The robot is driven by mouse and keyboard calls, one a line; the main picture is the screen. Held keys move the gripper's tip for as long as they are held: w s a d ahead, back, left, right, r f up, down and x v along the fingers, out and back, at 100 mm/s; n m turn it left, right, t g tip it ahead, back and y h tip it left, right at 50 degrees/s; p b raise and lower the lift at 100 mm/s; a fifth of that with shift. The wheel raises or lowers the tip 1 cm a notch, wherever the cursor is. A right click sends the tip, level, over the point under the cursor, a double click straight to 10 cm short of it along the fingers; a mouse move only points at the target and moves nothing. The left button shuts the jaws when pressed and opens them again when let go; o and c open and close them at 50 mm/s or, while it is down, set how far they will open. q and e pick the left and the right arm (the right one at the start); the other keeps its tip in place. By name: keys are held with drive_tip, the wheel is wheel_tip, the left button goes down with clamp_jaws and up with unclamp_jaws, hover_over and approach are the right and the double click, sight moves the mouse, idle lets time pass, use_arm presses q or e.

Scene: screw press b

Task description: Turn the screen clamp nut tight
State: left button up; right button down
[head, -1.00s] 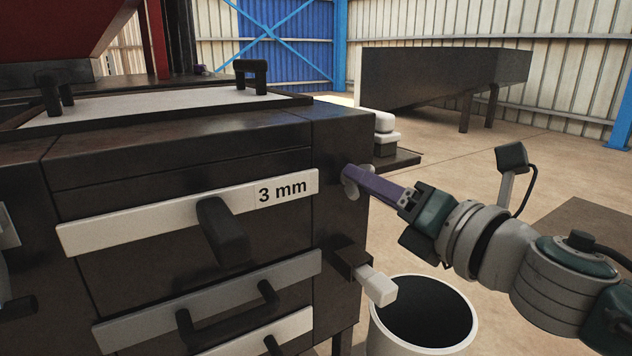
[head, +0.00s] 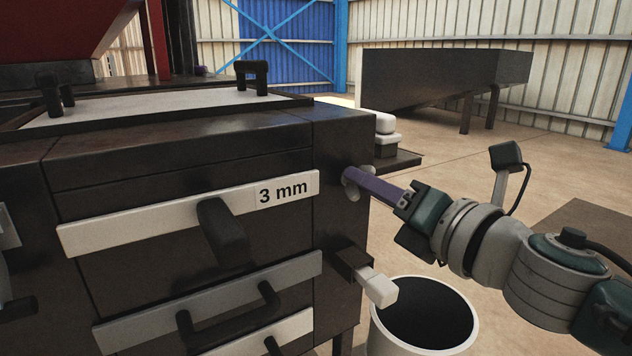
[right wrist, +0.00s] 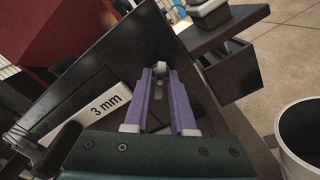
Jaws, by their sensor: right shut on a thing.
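The screen clamp nut (head: 351,190) is a small light grey winged nut on the right side of the dark screen box (head: 338,140). My right gripper (head: 353,178) reaches it from the right with long purple fingers and is shut on it. In the right wrist view the nut (right wrist: 160,69) shows between the tips of the two purple fingers. The fingers partly hide the nut in the head view, and its thread is not clear.
A "3 mm" label plate (head: 285,190) with a dark handle (head: 222,232) is on the box front. Below the nut, a white-ended block (head: 379,287) sticks out above a bucket (head: 460,340). A dark bin (head: 430,75) stands behind.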

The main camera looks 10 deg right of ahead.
drive_tip(key=shift+m, duration=0.4)
drive_tip(key=m+p, duration=0.4)
drive_tip(key=m, duration=1.5)
drive_tip(key=shift+f, duration=0.15)
idle(0.4)
drive_tip(key=c, duration=0.9)
unclamp_jaws()
